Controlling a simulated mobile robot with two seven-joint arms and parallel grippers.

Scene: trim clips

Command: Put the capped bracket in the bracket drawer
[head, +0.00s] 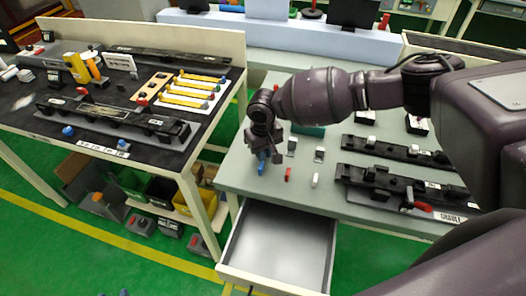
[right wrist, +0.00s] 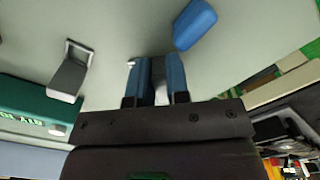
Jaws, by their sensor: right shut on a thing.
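My right gripper (head: 264,164) is low over the left end of the grey-green table, behind the open drawer (head: 276,248). The drawer looks empty inside. In the right wrist view its blue fingers (right wrist: 158,72) are shut on a small pale grey piece (right wrist: 161,94), mostly hidden between them. It looks like a bracket, but I cannot tell whether it has a cap. A blue block (right wrist: 194,24) lies beside the fingertips, apart from the held piece. Two bare metal brackets (head: 292,146) (head: 319,154) stand right of the gripper. My left gripper is not in view.
A red block (head: 288,174) and a white block (head: 315,180) lie near the table's front edge. Black trim rails (head: 400,187) fill the table's right side. A dark green box (right wrist: 35,113) stands near the brackets. Another workbench (head: 110,100) with tools is at left.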

